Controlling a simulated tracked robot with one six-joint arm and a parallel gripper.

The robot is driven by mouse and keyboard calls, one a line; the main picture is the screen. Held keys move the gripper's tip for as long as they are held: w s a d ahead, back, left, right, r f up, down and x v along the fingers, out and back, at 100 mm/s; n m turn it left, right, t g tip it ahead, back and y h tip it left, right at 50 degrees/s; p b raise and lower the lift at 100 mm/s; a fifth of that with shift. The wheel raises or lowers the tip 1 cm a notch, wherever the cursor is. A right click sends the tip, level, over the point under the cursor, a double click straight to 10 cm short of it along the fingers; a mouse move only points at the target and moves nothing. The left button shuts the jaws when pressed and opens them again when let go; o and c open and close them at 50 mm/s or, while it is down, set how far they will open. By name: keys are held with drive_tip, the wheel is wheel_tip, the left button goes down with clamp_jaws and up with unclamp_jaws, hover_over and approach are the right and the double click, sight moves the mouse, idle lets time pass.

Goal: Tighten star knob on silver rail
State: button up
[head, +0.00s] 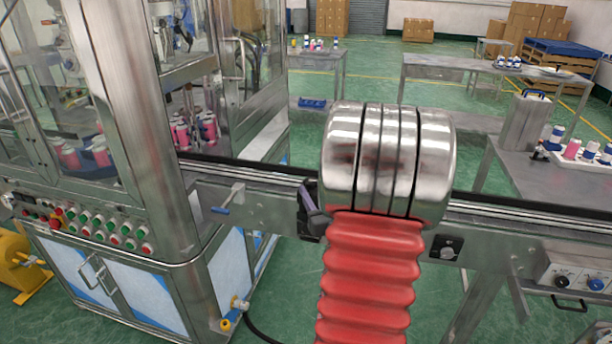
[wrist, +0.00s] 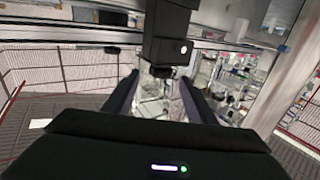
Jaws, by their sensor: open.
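The silver rail (head: 530,217) runs along the conveyor in the head view, passing behind my arm. In the wrist view, my gripper (wrist: 160,80) is open, with its two dark fingers apart. A black block with a small white dot (wrist: 170,38) hangs from above, its narrow lower end in line with the gap between the fingers. I cannot tell whether this is the star knob or whether the fingers touch it. In the head view a dark part (head: 311,212) shows left of my arm at the rail. No star shape is clear in either view.
A clamp with a blue handle (head: 228,199) sticks out from the conveyor side. A round black control (head: 447,252) sits on a plate right of my arm. The glass-walled machine (head: 120,120) stands left. A control box (head: 575,278) is at the right.

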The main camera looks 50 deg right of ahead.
drive_tip(key=x, duration=0.9)
drive_tip(key=shift+w+d, duration=0.1)
drive_tip(key=shift+w, duration=0.1)
